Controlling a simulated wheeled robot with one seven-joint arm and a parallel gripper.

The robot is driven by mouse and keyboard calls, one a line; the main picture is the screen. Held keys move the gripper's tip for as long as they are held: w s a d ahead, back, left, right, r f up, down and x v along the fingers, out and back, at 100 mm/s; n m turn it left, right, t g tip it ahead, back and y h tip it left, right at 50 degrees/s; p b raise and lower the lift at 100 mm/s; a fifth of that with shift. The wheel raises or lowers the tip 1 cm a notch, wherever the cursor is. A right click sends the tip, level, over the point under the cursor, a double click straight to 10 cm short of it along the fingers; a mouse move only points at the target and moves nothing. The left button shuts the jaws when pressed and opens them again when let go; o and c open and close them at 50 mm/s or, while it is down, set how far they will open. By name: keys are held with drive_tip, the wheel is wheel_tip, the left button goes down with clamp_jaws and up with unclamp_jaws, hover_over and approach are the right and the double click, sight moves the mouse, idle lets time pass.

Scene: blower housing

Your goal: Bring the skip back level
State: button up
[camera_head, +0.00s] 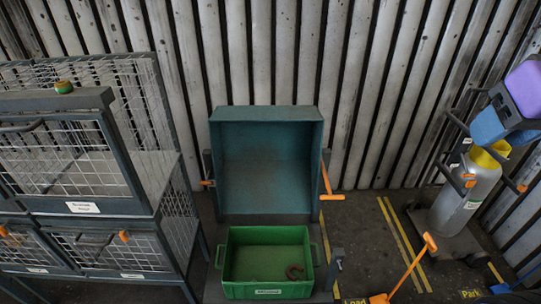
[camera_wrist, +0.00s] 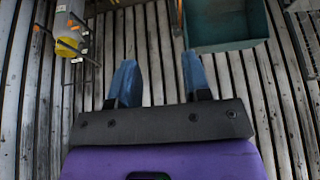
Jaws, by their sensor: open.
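The skip (camera_head: 268,165) is a teal steel box behind the green crate in the head view. It is tipped, with its open side facing me, and its inside looks empty. An orange lever (camera_head: 326,180) stands at its right side, and a smaller orange part (camera_head: 207,183) is at its left. The skip also shows at the top right of the wrist view (camera_wrist: 225,25). My gripper (camera_head: 505,132) is at the far right of the head view, well apart from the skip. Its blue fingers are spread and empty in the wrist view (camera_wrist: 158,68).
A wire cage (camera_head: 75,165) fills the left. A grey cylinder (camera_head: 465,190) on a trolley and an orange-handled tool (camera_head: 410,265) are at right. A ribbed wall stands behind.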

idle(0.5)
drive_tip(key=w+d+f+h, duration=0.1)
drive_tip(key=w+f, duration=0.1)
drive_tip(key=w, duration=0.4)
drive_tip(key=w+d+f+h, duration=0.1)
drive_tip(key=w+d+f, duration=0.1)
drive_tip(key=w, duration=0.4)
drive_tip(key=w+d+f+t+y, duration=0.2)
drive_tip(key=w+d+f, duration=0.1)
drive_tip(key=w+f, duration=1.5)
drive_tip(key=m+t+y, duration=0.4)
drive_tip(key=m+y, duration=0.2)
drive_tip(key=y, duration=0.2)
approach(333, 198)
drive_tip(key=w+d, duration=0.2)
drive_tip(key=s+a+f+m+t, duration=0.3)
drive_tip(key=s+f+m+t, duration=0.1)
drive_tip(key=m+t, duration=0.25)
drive_tip(key=shift+m+g+h, duration=0.45)
drive_tip(key=shift+h, duration=0.15)
drive_tip(key=x, duration=1.1)
drive_tip(key=shift+a+f, duration=0.1)
drive_tip(key=shift+f, duration=0.05)
